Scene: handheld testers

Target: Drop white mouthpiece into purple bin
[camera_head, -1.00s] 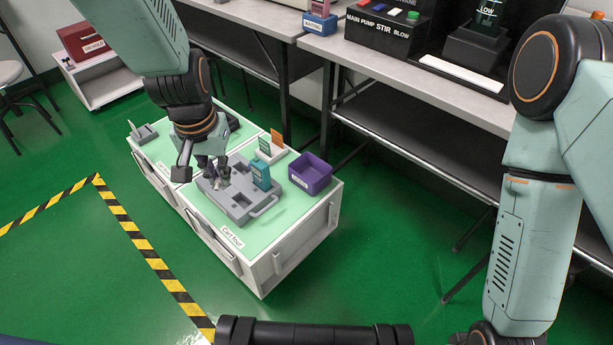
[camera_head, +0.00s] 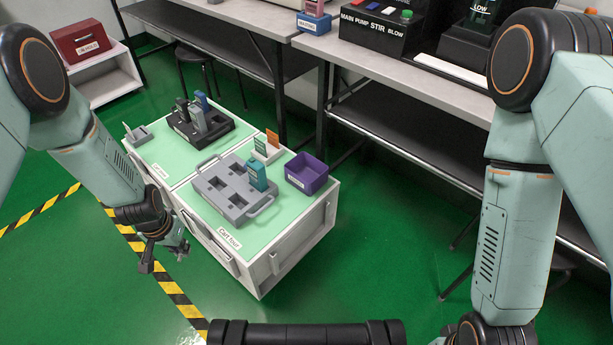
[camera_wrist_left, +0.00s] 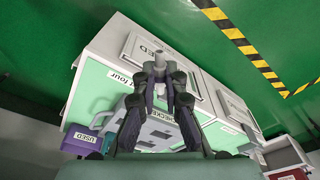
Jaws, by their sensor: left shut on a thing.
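The white mouthpiece (camera_wrist_left: 160,60) shows in the wrist view as a small pale cylinder between my left fingertips. My left gripper (camera_wrist_left: 160,80) is shut on it. In the head view my left gripper (camera_head: 178,248) is off the front left side of the cart, and the mouthpiece is too small to make out there. The purple bin (camera_head: 307,185) is an open box on the right end of the cart top, well to the right of my left gripper. It also shows in the wrist view (camera_wrist_left: 80,138), labelled USED. My right gripper is out of view.
The cart (camera_head: 275,225) has a pale green top. A grey tray (camera_head: 225,205) with recesses holds a teal tester (camera_head: 257,176). A black rack (camera_head: 215,135) with several testers stands behind left. A card holder (camera_head: 266,152) is near the bin. Benches stand behind.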

